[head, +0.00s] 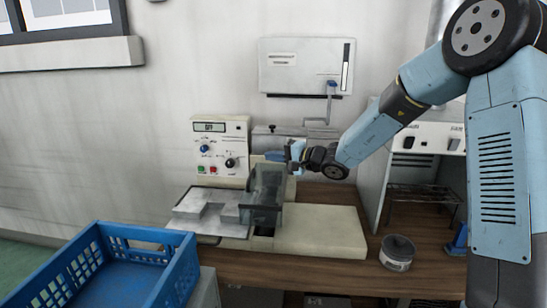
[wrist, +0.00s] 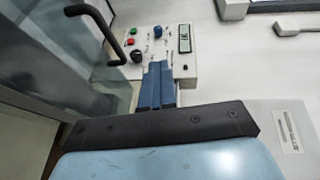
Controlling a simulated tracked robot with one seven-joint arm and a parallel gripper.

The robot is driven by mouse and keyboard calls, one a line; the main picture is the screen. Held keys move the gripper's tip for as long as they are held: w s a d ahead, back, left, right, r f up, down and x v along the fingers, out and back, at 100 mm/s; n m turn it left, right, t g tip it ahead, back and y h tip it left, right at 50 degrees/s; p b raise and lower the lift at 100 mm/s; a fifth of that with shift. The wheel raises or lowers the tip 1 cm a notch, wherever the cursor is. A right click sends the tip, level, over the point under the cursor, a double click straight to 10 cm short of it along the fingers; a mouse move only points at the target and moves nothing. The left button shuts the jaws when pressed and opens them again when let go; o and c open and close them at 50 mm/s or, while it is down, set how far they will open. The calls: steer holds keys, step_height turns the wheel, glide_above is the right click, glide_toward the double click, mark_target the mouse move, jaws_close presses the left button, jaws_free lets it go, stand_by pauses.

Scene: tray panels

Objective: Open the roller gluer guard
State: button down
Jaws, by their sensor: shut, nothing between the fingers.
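The roller gluer's guard (head: 266,188) is a smoky see-through cover over the middle of the gluer, between the left metal tray and the cream bed (head: 322,232). In the wrist view the guard (wrist: 55,60) fills the left side, with a black bar handle (wrist: 92,12) on it. My gripper (head: 291,152) is above and just right of the guard's top in the head view. Its blue fingers (wrist: 157,68) are shut and empty, to the right of the handle and apart from it in the wrist view. The rollers under the guard are mostly hidden.
A control box (head: 221,150) with knobs and buttons stands behind the gluer. Pale panels (head: 196,203) lie on the left tray. A blue crate (head: 150,245) is front left. A round tin (head: 397,250) and a white cabinet (head: 425,138) are at right.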

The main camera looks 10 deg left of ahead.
steer(key=c, duration=1.2)
jaws_free()
steer(key=shift+o, duration=0.2)
steer(key=shift+d, duration=0.1)
steer(key=v, duration=1.3)
steer(key=shift+d, duration=0.3)
steer(key=shift+s, duration=0.15)
